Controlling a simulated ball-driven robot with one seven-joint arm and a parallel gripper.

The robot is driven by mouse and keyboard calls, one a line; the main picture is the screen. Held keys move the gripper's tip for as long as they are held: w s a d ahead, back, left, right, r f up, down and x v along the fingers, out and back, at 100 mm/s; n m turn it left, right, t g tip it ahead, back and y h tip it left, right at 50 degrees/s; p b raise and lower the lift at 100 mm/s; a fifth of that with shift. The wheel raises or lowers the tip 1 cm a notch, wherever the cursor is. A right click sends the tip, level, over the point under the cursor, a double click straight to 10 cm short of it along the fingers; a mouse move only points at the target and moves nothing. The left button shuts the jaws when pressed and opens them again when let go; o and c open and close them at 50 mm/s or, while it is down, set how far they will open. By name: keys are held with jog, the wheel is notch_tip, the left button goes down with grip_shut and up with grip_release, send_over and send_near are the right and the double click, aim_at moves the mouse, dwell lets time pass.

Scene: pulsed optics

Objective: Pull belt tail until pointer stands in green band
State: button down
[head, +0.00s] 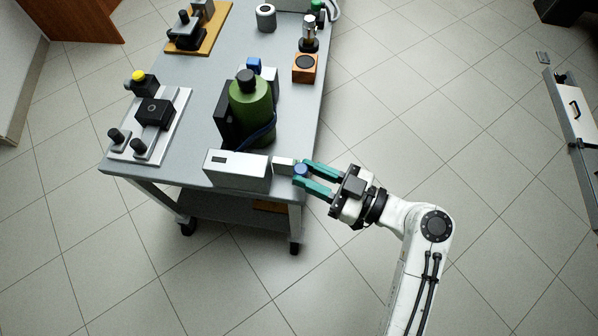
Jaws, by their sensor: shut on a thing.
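A green bottle (251,106) with a black cap stands on the cart's near part. A dark blue belt (262,132) runs around its lower side toward a pale grey box (238,170) at the cart's front edge. The box has a small dark window (219,159); I cannot make out a pointer or a green band. A light grey block (283,165) sticks out at the box's right end. My gripper (302,173), with teal fingers, reaches in from the right and is shut on a small blue round piece (300,168), apparently the belt tail's end, beside that block.
The grey cart top (205,90) also carries a plate with black knobs and a yellow button (138,75) at left, an orange block (304,68) at right, and a grey cylinder (265,17) at the back.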

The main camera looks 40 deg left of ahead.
jog(key=c, duration=0.9)
grip_release()
jog(key=shift+o, duration=0.2)
jog(key=v, duration=1.1)
jog(key=shift+p, duration=0.3)
